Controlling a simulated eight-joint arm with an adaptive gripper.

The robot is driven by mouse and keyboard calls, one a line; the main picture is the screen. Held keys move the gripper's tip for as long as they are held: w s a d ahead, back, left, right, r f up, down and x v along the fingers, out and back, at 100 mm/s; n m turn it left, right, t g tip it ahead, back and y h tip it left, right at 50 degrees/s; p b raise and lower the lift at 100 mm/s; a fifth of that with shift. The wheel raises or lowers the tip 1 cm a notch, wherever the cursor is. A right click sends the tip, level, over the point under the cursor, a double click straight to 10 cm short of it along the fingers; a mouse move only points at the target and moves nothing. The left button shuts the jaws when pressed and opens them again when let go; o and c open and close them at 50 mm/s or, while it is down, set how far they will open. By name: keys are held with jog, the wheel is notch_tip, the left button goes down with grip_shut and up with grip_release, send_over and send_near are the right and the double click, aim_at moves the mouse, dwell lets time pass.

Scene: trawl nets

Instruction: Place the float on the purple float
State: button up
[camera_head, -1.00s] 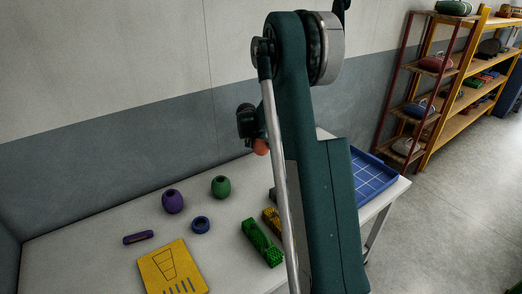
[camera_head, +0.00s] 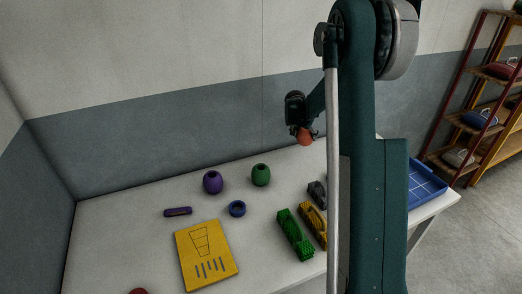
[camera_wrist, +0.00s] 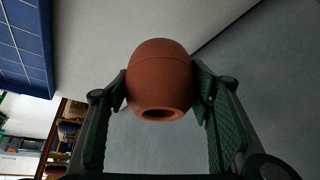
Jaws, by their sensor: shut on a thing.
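My gripper (camera_head: 304,133) is shut on an orange-red float (camera_head: 305,138), held in the air above the back part of the table. In the wrist view the float (camera_wrist: 160,72) sits between the two green-padded fingers, with its hole facing the camera. The purple float (camera_head: 212,182) stands on the table, left of and below my gripper in the head view. It has a dark hole in its top and nothing on it. The purple float does not show in the wrist view.
A green float (camera_head: 261,175) stands just right of the purple one. A blue ring (camera_head: 237,209), a purple bar (camera_head: 178,212), a yellow board (camera_head: 206,255), and green (camera_head: 295,235) and yellow (camera_head: 313,222) net bundles lie in front. A blue tray (camera_head: 425,187) is at the right. A red thing shows at the bottom edge.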

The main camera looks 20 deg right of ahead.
jog(key=shift+a, duration=0.1)
jog(key=s+a+r+p, duration=0.1)
jog(key=a+r+p, duration=0.2)
jog(key=a, duration=1.3)
jog(key=s+a+r+p, duration=0.1)
jog(key=a+r+p, duration=0.2)
jog(key=a, duration=1.4)
jog(key=s+a+r+p, duration=0.2)
jog(key=a+r+p, duration=0.2)
jog(key=a, duration=1.3)
send_over(212, 174)
jog(key=shift+f, duration=3.1)
jog(key=shift+f, duration=0.1)
jog(key=shift+f, duration=1.75)
jog(key=shift+f+b, duration=0.25)
jog(key=shift+b, duration=0.05)
